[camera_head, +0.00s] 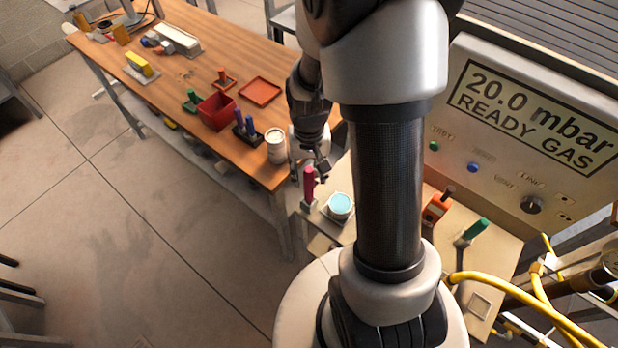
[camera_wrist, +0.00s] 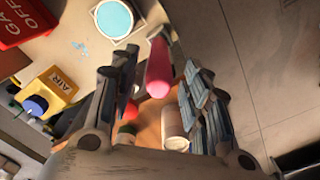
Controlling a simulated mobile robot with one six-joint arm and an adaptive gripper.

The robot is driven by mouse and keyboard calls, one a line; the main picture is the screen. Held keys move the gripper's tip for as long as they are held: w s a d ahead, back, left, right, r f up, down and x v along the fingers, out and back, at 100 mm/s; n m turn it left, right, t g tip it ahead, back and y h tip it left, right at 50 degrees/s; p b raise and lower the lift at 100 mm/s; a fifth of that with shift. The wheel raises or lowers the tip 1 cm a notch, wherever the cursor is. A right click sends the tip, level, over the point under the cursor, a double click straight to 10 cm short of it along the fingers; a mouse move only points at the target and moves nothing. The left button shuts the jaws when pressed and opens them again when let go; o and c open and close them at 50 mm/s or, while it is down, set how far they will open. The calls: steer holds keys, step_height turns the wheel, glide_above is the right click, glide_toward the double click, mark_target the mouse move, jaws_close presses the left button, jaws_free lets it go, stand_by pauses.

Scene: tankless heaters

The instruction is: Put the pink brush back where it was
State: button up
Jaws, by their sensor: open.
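The pink brush (camera_head: 309,186) stands upright, handle up, at the left corner of the beige bench (camera_head: 497,255), left of the pot with pale blue contents (camera_head: 341,206). My gripper (camera_head: 319,172) is just beside the top of the handle in the head view. In the wrist view, the pink brush (camera_wrist: 158,70) shows between the open fingers of my gripper (camera_wrist: 160,85), with no clear contact.
A white can (camera_head: 277,146) stands at the wooden table's near end, close to my wrist. An orange tool (camera_head: 437,207) and green-handled brush (camera_head: 472,232) stand right of my arm.

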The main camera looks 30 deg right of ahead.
step_height(320, 180, up, 5)
steer(key=shift+f+p, duration=0.1)
steer(key=shift+p, duration=0.3)
steer(key=s+a+r+n+t, duration=0.2)
steer(key=s+a+r, duration=0.3)
steer(key=r, duration=0.5)
steer(key=s+a+r+n+t, duration=0.2)
steer(key=s+a+r, duration=0.3)
steer(key=s+r, duration=0.3)
step_height(320, 180, up, 2)
steer(key=shift+s+a+n+t, duration=0.2)
steer(key=shift+a+n+t, duration=0.1)
steer(key=shift+n, duration=0.2)
step_height(320, 180, down, 7)
steer(key=b, duration=0.7)
steer(key=shift+w, duration=0.1)
steer(key=shift+c, duration=0.5)
